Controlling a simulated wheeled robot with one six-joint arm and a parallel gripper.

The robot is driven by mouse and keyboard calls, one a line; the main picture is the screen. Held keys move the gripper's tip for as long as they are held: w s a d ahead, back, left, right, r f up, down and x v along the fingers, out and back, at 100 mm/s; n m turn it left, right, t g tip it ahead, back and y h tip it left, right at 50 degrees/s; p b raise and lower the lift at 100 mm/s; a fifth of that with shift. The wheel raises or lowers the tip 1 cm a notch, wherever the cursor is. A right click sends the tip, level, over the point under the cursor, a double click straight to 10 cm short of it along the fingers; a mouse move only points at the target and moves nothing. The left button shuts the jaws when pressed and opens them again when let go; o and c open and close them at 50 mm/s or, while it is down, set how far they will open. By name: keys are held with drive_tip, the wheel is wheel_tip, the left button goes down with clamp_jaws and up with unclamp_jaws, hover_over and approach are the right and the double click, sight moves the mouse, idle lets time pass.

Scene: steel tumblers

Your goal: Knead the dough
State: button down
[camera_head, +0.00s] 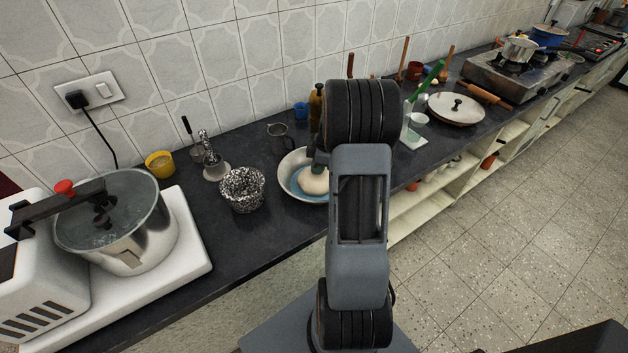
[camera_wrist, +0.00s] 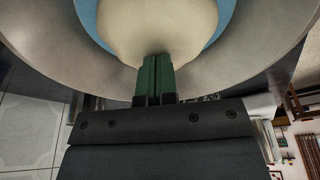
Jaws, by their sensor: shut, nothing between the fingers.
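The dough (camera_head: 315,181) is a pale round lump in a wide metal bowl (camera_head: 291,171) with a blue inside, on the dark counter. My arm hides the right part of the bowl in the head view. In the wrist view the dough (camera_wrist: 153,25) fills the top middle, with the bowl's rim (camera_wrist: 60,50) curving around it. My gripper (camera_wrist: 155,62) has its two green fingers closed together and empty. The fingertips overlap the near edge of the dough in the wrist view and appear to touch it. I cannot tell how deep they press.
A speckled bowl (camera_head: 242,190) stands left of the metal bowl, and a metal mug (camera_head: 279,136) stands behind it. A large lidded pot (camera_head: 120,225) is at the left. Counter left of the bowl is partly clear.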

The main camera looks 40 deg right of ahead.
drive_tip(key=shift+w+f, duration=0.1)
drive_tip(key=shift+w+d+b, duration=0.15)
drive_tip(key=shift+w+b, duration=0.05)
drive_tip(key=shift+b, duration=0.1)
drive_tip(key=shift+w+d, duration=0.1)
drive_tip(key=shift+w, duration=0.05)
drive_tip(key=shift+w+d, duration=0.15)
drive_tip(key=shift+w, duration=0.2)
drive_tip(key=shift+r+p, duration=0.4)
drive_tip(key=shift+r, duration=0.65)
